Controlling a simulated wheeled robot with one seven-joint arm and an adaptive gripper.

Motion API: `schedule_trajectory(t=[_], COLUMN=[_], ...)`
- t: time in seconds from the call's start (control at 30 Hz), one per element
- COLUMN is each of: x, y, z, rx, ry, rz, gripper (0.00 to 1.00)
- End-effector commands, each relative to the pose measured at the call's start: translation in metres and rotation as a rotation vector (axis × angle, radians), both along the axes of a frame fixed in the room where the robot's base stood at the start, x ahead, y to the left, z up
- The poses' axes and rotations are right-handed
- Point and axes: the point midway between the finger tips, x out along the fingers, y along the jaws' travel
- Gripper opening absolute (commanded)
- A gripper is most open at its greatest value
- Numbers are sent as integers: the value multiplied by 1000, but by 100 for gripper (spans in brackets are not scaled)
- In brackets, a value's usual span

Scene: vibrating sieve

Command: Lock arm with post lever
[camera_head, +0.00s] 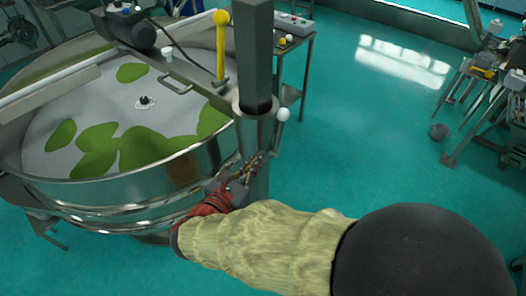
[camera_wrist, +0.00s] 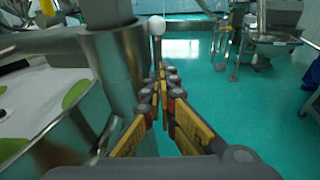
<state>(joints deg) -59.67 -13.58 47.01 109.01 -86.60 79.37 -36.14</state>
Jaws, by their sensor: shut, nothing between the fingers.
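The post (camera_head: 253,55) is a dark upright column beside the sieve, with a steel collar (camera_head: 256,128) around it. The post lever shows as a white ball knob (camera_head: 282,114) at the collar's right side; in the wrist view the knob (camera_wrist: 157,25) is just above and beyond my fingertips. The arm (camera_head: 185,72) reaches from the collar over the sieve. My gripper (camera_head: 254,163) is shut and empty, below the knob in the head view. In the wrist view my gripper (camera_wrist: 161,70) points forward, just right of the collar (camera_wrist: 125,60). I cannot see contact with the lever.
The round sieve (camera_head: 110,190) with green patches inside fills the left. A yellow-knobbed lever (camera_head: 221,45) stands upright on the arm. A small table (camera_head: 300,42) is behind the post. Open green floor (camera_head: 375,130) lies to the right; a metal bench stands far right.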

Motion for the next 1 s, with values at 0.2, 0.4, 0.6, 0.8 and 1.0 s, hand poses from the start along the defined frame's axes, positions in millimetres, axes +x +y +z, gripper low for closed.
schedule_trajectory(t=[0.2,0.4,0.6,0.8,1.0], x=[34,68,96,109,112], y=[-19,-36,-50,-56,-56], z=[-9,-16,-22,-23,-24], rx=[0,0,0,1,0], ry=[0,1,2,1,1], rz=[-6,-6,-5,-3,-1], gripper=[0,0,0,0,0])
